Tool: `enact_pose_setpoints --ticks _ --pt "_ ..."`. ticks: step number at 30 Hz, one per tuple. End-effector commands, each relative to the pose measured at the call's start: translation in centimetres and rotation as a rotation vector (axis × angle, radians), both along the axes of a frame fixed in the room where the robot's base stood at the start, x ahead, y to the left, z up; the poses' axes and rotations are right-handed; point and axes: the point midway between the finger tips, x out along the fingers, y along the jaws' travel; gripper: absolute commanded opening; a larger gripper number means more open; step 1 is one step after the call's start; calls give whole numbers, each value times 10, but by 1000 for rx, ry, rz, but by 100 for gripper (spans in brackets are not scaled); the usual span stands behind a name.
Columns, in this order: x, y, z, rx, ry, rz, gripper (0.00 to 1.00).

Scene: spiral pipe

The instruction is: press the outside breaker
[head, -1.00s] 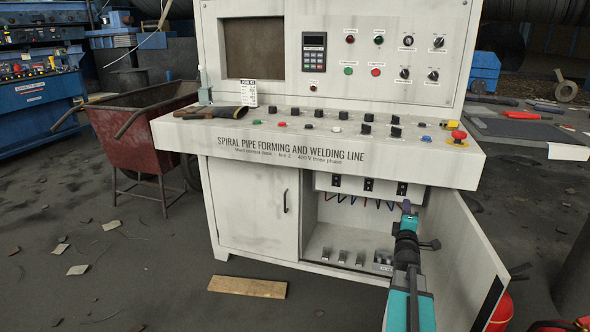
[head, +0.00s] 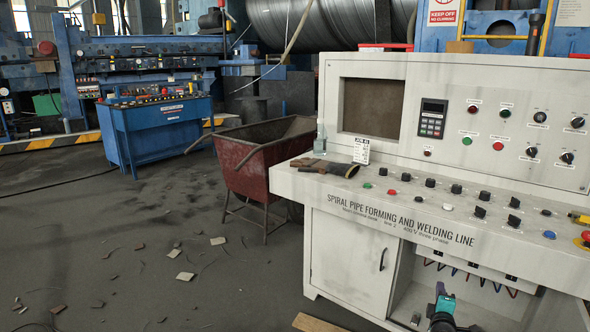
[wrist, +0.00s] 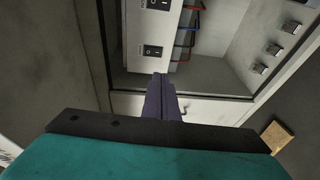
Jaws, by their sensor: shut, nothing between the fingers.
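The breakers are black rocker switches in a row on the light panel inside the open cabinet. In the wrist view one breaker (wrist: 152,51) sits at the panel end close to my fingertips, and another breaker (wrist: 158,4) is at the top edge. Their small labels are unreadable. My gripper (wrist: 160,80) is shut and empty, its purple fingers pointing toward the panel end. A gap shows in the picture between the tips and the nearer breaker; contact cannot be told. In the head view my gripper (head: 440,287) is low at the bottom, below the left end of the breaker row.
The console desk (head: 400,215) overhangs the cabinet. Coloured wires (wrist: 185,38) hang beside the breakers. Several metal blocks (wrist: 274,49) sit on the cabinet floor. A wooden plank (head: 318,323) lies outside, and a red cart (head: 250,180) stands left of the console.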

Motion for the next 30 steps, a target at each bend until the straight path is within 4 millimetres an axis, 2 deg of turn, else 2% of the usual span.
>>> enact_pose_setpoints --ticks 1,8,17,23,26,30 --pt "2 17 1 16 24 18 0" --pt "1 82 -34 115 142 79 0" --pt "-27 168 -88 296 340 120 0" --pt "-67 222 -126 443 502 108 0" --pt "-95 248 -145 520 595 83 0" --pt "-145 282 -169 638 739 17 0"
